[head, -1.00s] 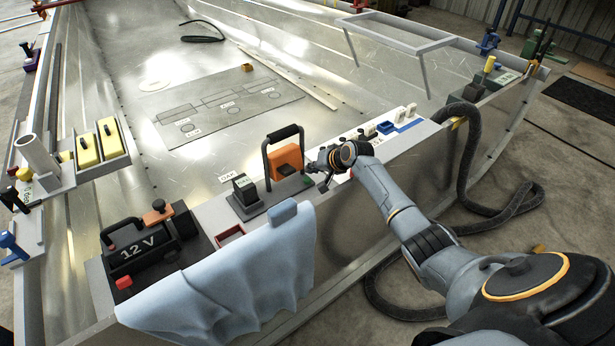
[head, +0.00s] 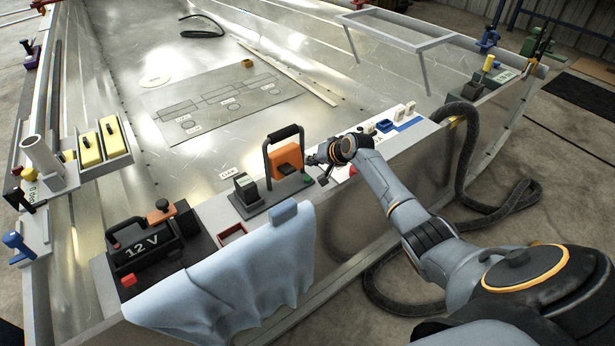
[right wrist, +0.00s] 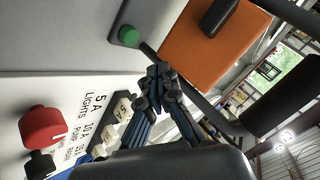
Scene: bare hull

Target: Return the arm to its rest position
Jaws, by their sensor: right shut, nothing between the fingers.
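My right arm (head: 405,215) reaches from the lower right over the near edge of the hull. My right gripper (head: 314,161) is just right of an orange box (head: 288,157) with a black handle frame. In the right wrist view the gripper's fingers (right wrist: 160,78) are together with nothing between them. The orange box (right wrist: 210,45) and a green button (right wrist: 129,37) show beyond the fingertips; I cannot tell the exact gap. My left gripper is out of view.
A blue-grey cloth (head: 225,270) hangs over the near edge, beside a black 12 V battery (head: 140,247). Labelled switches and a red knob (right wrist: 42,126) lie beside the gripper. A dark hose (head: 465,170) loops at right. The hull floor (head: 290,50) is largely open.

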